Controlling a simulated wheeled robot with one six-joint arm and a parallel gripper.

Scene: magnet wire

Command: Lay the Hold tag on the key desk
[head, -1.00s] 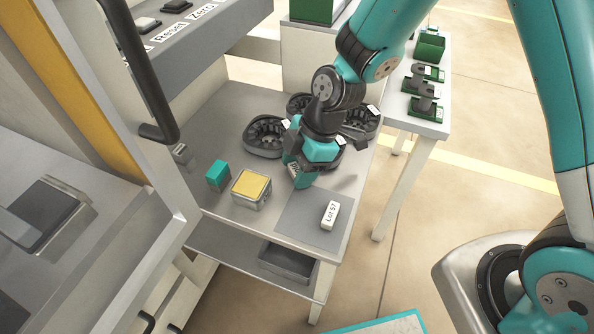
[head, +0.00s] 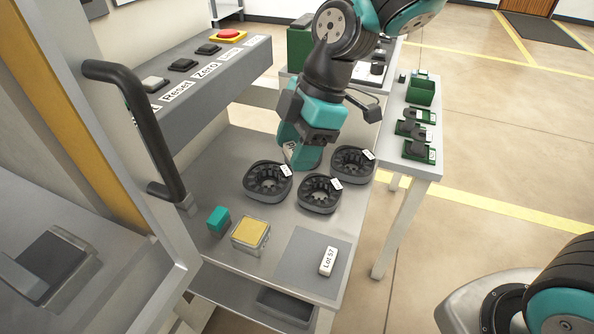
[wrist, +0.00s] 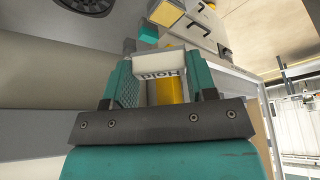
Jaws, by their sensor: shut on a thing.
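The Hold tag (wrist: 165,64) is a white block with dark lettering, upside down in the wrist view. My gripper (wrist: 160,85) is shut on it, with a finger on each side. In the head view my gripper (head: 299,160) is above the back of the table, behind the round dark trays, and only a sliver of the tag shows. The key desk (head: 217,88) looks to be the grey sloped panel at upper left. It bears several keys, a red button on yellow, and labels including Reset and Zero. My gripper is to the right of it and apart from it.
Three dark round trays (head: 267,181) stand on the table below my gripper. A yellow-topped box (head: 250,234), a teal block (head: 218,218) and a Lot 57 tag (head: 328,262) on a grey mat are nearer. A black door handle (head: 150,130) stands out at left.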

